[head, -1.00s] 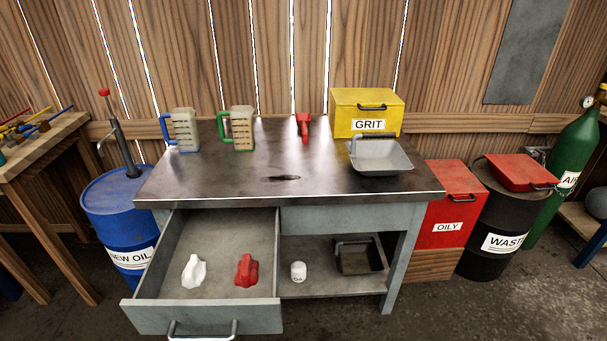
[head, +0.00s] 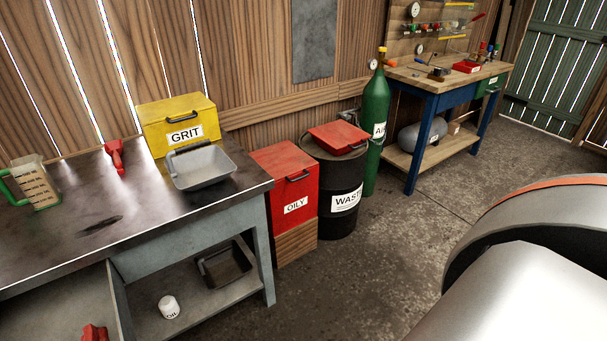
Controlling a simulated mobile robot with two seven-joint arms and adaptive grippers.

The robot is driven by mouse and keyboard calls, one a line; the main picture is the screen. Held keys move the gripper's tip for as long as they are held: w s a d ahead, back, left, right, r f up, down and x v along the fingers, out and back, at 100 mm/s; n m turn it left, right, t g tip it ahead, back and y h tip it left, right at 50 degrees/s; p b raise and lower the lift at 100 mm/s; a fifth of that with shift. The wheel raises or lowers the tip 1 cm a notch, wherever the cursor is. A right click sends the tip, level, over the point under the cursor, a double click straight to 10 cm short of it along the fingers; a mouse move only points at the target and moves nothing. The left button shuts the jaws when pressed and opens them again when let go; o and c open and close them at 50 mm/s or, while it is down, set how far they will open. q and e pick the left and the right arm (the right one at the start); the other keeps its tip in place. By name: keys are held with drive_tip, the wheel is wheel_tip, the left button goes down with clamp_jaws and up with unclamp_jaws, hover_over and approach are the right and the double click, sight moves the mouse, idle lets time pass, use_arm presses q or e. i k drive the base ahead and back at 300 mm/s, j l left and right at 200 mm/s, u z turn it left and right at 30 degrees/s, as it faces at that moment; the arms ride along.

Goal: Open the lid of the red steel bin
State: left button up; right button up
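The red steel bin (head: 284,199), labelled OILY, stands on a wooden block between the workbench and the black drum. Its red lid (head: 281,163) is shut, with a dark handle on its front edge. No gripper is in view. A large silver and dark rounded part with an orange band at the lower right looks like my own arm.
The black WASTE drum (head: 341,192) with a red top piece (head: 338,138) stands right of the bin. The bench (head: 110,212) is on the left, bearing a grey pan (head: 203,169) and yellow GRIT box (head: 180,122). Floor (head: 350,285) in front of the bin is clear.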

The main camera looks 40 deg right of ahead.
sight(283, 161)
drive_tip(key=l+u, duration=0.5)
drive_tip(key=l, duration=4.3)
